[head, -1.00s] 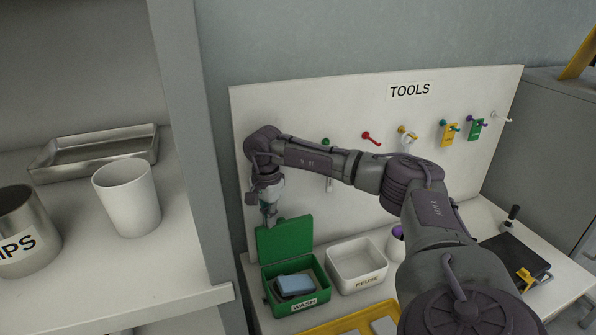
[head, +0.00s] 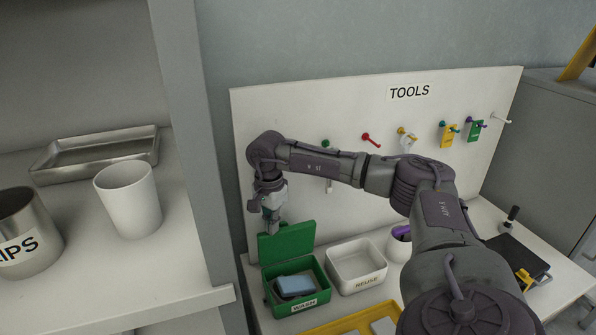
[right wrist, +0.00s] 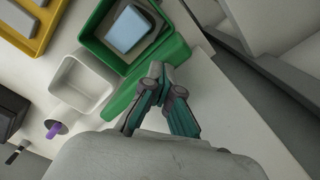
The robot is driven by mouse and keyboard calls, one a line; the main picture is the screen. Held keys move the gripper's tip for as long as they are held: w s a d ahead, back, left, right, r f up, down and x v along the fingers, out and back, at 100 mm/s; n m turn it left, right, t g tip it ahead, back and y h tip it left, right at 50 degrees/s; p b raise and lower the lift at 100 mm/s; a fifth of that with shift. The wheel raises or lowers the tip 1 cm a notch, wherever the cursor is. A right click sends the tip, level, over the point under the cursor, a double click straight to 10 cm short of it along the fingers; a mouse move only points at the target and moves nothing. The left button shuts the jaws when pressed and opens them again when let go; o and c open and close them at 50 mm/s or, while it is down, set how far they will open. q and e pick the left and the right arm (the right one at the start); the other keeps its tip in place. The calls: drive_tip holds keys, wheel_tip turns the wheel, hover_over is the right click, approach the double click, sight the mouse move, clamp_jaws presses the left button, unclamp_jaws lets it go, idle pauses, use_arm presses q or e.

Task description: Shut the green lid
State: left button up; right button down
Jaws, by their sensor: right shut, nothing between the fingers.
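The green lid (head: 289,243) is hinged at the back of the green box marked WASH (head: 296,306) and stands raised, open. The lid also shows as a green strip in the right wrist view (right wrist: 124,101). My right gripper (head: 272,229) is at the back of the lid near its left end, pointing down, with its tips partly hidden by the lid. In the right wrist view its fingers (right wrist: 156,70) are together and empty, right beside the lid; whether they touch it I cannot tell. A blue block (head: 294,283) lies in the box. My left gripper is out of view.
A white REUSE bin (head: 357,266) stands right of the green box. A yellow tray (head: 345,322) is in front. The TOOLS board (head: 335,105) rises behind. A shelf with a white cup (head: 128,200) and metal tray (head: 95,157) is at the left.

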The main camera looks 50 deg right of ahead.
drive_tip(key=shift+s+a+f, duration=0.15)
drive_tip(key=shift+s+a, duration=0.2)
drive_tip(key=shift+s, duration=0.35)
drive_tip(key=shift+s+a+f, duration=0.15)
drive_tip(key=shift+s+a, duration=0.25)
drive_tip(key=shift+s, duration=0.3)
drive_tip(key=shift+s+a+f, duration=0.15)
drive_tip(key=shift+s+a, duration=0.2)
drive_tip(key=shift+s, duration=0.35)
drive_tip(key=shift+r, duration=0.1)
wheel_tip(320, 180, up, 6)
drive_tip(key=p, duration=0.3)
drive_tip(key=shift+p, duration=0.4)
